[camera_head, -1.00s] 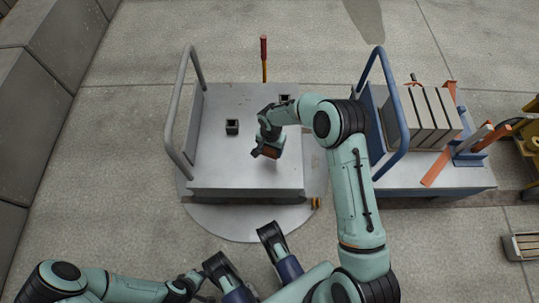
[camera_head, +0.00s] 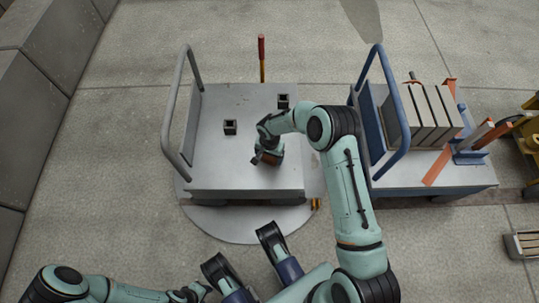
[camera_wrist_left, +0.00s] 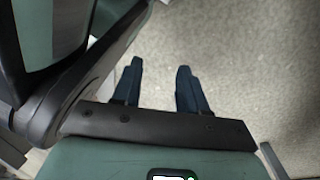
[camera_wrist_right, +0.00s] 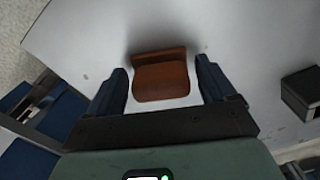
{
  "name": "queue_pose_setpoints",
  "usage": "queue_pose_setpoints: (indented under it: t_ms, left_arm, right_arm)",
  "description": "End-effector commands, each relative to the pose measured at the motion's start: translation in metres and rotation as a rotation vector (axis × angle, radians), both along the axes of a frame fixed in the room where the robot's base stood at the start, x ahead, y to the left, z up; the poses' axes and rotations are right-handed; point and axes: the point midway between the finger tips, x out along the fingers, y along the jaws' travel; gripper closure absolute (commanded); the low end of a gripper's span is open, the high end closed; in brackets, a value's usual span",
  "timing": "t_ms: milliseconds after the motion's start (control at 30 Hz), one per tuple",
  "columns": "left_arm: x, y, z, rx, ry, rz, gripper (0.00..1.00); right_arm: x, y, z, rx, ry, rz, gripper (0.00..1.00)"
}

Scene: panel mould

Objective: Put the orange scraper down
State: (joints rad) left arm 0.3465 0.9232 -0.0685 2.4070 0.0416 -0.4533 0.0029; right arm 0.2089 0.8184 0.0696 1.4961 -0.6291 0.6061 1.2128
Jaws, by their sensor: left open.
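An orange-brown piece, seemingly the scraper (camera_wrist_right: 160,78), is on the grey cart top, between and just beyond the fingers of my right gripper (camera_wrist_right: 162,80) in the right wrist view. A narrow gap shows on each side of it, so the fingers look open and apart from it. In the head view my right gripper (camera_head: 266,157) is low over the right part of the grey cart (camera_head: 215,165), and it mostly hides the piece. My left gripper (camera_wrist_left: 158,80) is open and empty above the concrete floor.
Two small dark square blocks stand on the grey cart, one left (camera_head: 230,127) and one behind my right arm (camera_head: 283,101). A grey rail (camera_head: 169,120) edges the cart's left. A blue cart (camera_head: 440,180) with panels (camera_head: 430,118) and orange tools stands right. The cart's front left is clear.

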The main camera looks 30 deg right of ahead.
Motion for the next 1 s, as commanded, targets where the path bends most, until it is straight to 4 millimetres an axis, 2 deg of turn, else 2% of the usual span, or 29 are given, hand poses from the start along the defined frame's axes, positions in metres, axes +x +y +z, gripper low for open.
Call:
queue_pose_setpoints:
  t_ms: [400, 567, 800, 1000]
  left_arm:
    - [0.006, -0.001, 0.004, 0.002, -0.019, -0.002, 0.57]
    - [0.019, -0.002, 0.014, 0.005, -0.065, -0.006, 0.57]
    - [0.047, -0.006, 0.035, 0.01, -0.157, -0.013, 0.57]
    - [0.062, -0.008, 0.047, 0.012, -0.207, -0.016, 0.57]
  right_arm:
    - [0.0, 0.0, 0.006, 0.001, -0.001, -0.001, 0.09]
    - [0.001, 0.0, 0.035, -0.001, -0.004, -0.002, 0.09]
    - [0.0, 0.0, 0.088, -0.001, -0.004, -0.001, 0.09]
    - [0.0, 0.0, 0.116, 0.0, -0.001, -0.001, 0.09]
